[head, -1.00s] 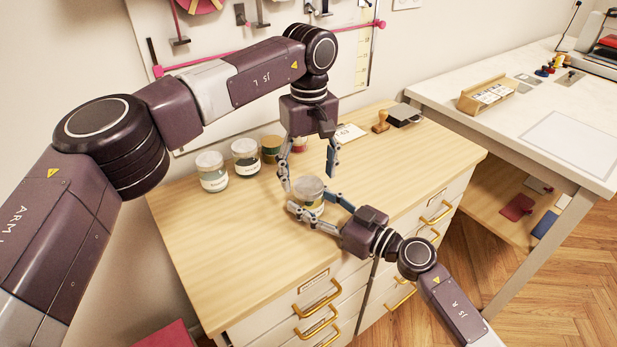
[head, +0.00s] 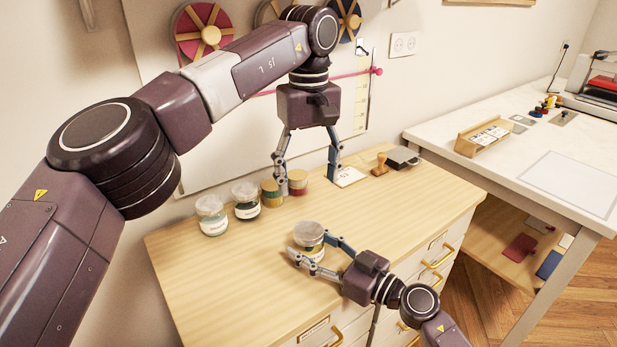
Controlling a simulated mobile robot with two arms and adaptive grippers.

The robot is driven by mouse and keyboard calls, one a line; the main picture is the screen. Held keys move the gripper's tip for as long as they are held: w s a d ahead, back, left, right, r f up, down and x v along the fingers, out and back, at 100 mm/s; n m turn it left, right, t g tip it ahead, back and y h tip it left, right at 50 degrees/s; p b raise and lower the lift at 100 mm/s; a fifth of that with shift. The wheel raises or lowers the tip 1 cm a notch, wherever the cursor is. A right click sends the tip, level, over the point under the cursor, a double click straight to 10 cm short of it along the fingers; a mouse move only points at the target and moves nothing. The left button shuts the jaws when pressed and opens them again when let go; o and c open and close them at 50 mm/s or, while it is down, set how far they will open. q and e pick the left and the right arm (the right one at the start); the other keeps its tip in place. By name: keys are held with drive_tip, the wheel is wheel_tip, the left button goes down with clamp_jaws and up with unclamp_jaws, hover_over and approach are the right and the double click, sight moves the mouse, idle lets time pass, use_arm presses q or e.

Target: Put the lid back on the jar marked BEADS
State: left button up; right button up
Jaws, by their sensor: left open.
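A glass jar (head: 309,245) stands near the front of the wooden cabinet top. A pale, clear-looking lid (head: 308,231) sits on its top and looks level. I cannot read the jar's label, and its lower part is partly hidden by fingers. My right gripper (head: 311,250) has its fingers on either side of this jar and appears shut on it. My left gripper (head: 308,180) is open and empty, above and behind the jar, with its fingers pointing down.
Behind stand a pale jar (head: 212,216), a dark jar (head: 246,202), a green-and-yellow jar (head: 272,194) and a red jar (head: 298,183). A white card (head: 350,177), a wooden stamp (head: 380,164) and a black pad (head: 404,157) lie to their right. The cabinet top's left front is clear.

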drive_tip(key=o, duration=0.3)
drive_tip(key=shift+d, duration=0.1)
drive_tip(key=v, duration=1.2)
drive_tip(key=shift+s, duration=0.1)
